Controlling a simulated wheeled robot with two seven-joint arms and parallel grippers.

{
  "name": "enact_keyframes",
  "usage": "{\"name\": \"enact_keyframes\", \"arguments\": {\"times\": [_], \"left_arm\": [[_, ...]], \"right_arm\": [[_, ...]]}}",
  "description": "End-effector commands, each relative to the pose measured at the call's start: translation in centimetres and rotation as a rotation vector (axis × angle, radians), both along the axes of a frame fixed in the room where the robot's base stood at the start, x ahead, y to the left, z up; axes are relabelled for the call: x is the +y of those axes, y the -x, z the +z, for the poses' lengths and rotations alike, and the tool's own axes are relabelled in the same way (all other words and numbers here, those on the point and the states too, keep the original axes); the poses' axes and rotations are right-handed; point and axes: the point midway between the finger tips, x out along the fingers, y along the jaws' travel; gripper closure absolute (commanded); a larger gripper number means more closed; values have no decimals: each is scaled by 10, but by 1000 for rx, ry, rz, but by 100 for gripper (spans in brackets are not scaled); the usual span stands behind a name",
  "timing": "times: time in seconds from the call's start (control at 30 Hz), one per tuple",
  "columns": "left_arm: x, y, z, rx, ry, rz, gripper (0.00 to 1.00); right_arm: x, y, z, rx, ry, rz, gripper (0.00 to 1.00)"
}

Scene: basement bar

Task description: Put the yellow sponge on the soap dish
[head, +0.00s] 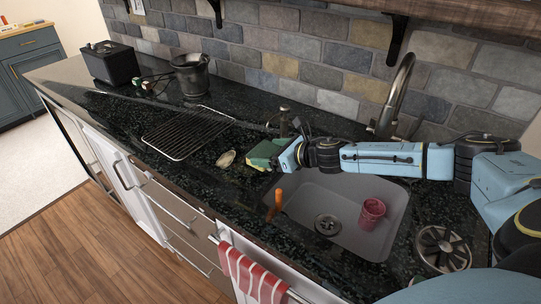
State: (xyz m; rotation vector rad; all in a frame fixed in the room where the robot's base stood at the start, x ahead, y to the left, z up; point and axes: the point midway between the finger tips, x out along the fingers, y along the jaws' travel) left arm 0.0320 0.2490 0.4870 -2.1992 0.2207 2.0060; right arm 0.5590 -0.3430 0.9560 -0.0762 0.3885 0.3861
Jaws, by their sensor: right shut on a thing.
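My right gripper (277,155) reaches in from the right over the back left edge of the sink. It is shut on the sponge (261,151), which shows a green face and a yellowish lower edge. The sponge is held just to the right of a small pale oval dish (227,158), which looks like the soap dish and lies on the dark counter. The dish appears empty, and a small gap shows between it and the sponge. I cannot tell the sponge's exact height above the counter. My left gripper is not in view.
The grey sink (350,235) holds a red cup (371,213). An orange-handled object (277,199) is at its left edge. The faucet (397,92) stands behind. A black wire rack (188,133) lies left of the dish; a dark pot (192,75) stands farther back.

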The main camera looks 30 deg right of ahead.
Motion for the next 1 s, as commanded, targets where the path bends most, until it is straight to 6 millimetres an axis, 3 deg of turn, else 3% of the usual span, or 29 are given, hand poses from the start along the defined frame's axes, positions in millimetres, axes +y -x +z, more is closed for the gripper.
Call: {"name": "enact_keyframes", "arguments": {"times": [0.27, 0.3, 0.4, 0.7, 1.0], "left_arm": [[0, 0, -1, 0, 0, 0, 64], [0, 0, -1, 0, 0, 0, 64], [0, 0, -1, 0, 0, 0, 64], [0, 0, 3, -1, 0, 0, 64], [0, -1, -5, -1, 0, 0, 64]], "right_arm": [[0, 0, -3, -1, 0, 0, 36], [0, 0, -2, -1, 0, 1, 11], [0, 0, -2, -1, 0, 1, 0], [0, 0, 4, -1, 0, 0, 0], [-19, 43, 17, 3, 4, 0, 0]]}}
